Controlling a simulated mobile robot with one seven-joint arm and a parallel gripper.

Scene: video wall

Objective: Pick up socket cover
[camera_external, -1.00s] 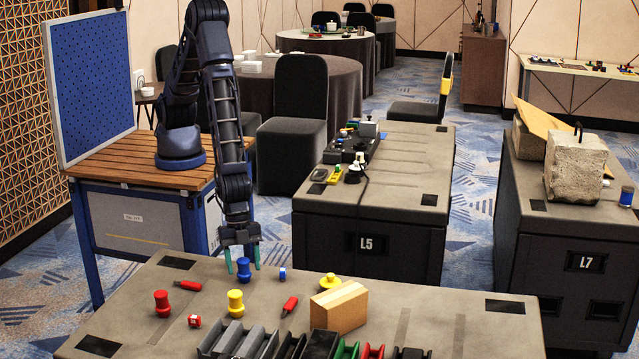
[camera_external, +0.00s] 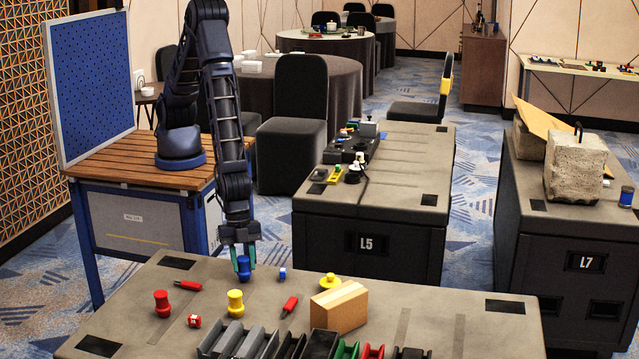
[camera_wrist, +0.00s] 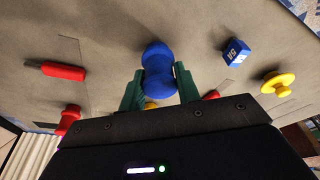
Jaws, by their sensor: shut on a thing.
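A blue, waisted knob-like piece (camera_external: 244,269) stands near the far edge of the grey case top. My gripper (camera_external: 243,262), with green fingers, is shut on it from above. In the wrist view the blue piece (camera_wrist: 158,72) sits between the two green fingers (camera_wrist: 159,93), one on each side. I cannot tell whether it is still touching the surface. Similar waisted pieces stand nearby, one red (camera_external: 163,304) and one yellow (camera_external: 236,303). A yellow disc with a knob (camera_external: 330,281) lies to the right. No label shows which piece is the socket cover.
A small blue cube (camera_external: 282,274) lies just right of my gripper. Red-handled tools (camera_external: 188,285), a red die-like block (camera_external: 194,321), a cardboard box (camera_external: 340,307) and a row of bins (camera_external: 246,343) are nearer the camera. The case top's right side is clear.

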